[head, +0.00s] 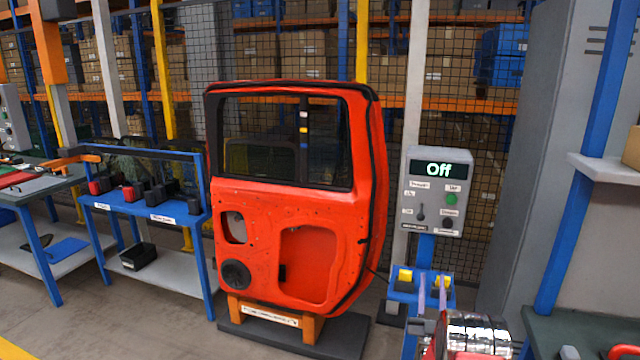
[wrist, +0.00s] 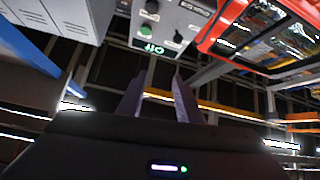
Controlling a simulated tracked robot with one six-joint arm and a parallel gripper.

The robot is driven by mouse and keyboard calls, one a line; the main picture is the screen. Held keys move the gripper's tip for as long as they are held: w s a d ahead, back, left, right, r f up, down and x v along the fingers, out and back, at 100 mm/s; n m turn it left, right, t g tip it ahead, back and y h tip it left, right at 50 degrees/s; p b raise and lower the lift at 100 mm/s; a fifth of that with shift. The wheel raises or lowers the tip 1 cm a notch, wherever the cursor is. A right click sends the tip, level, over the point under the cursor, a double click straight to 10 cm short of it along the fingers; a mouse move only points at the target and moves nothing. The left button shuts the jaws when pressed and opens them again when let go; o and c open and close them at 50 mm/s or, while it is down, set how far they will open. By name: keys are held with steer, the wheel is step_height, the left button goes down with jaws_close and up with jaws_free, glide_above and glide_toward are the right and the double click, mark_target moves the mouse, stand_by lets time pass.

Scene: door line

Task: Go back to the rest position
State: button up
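My gripper (head: 432,291) is low at the right in the head view, in front of a small blue holder with yellow parts (head: 404,276). Its two fingers stand apart with nothing between them. In the wrist view my gripper (wrist: 156,92) also shows open and empty, its fingers pointing toward the grey control box (wrist: 168,22), which appears upside down. In the head view the control box (head: 436,192) has a display reading "Off", a green button and dark switches. It stands above and behind the gripper, apart from it.
A red car door (head: 200,215) stands on a wooden and dark base to the left of the gripper. A blue bench (head: 150,208) with bins and tools is farther left. A blue post (head: 590,160) with a shelf is at the right. Grey floor is clear at the front left.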

steer(key=w+f+m+g+y, duration=0.1)
steer(key=w+f+g+y, duration=0.15)
steer(key=f+g, duration=1.25)
steer(key=s+a+r+g+y, duration=0.1)
steer(key=s+a+r+g, duration=0.35)
steer(key=s, duration=0.95)
steer(key=s+a+r+g+y, duration=0.15)
steer(key=s+a+r, duration=0.5)
steer(key=s, duration=0.75)
steer(key=s+a+r+g, duration=0.3)
steer(key=s+r, duration=0.4)
steer(key=s, duration=0.7)
steer(key=s+a+r+t, duration=0.3)
steer(key=s+r, duration=0.4)
steer(key=r, duration=0.3)
steer(key=shift+s, duration=0.15)
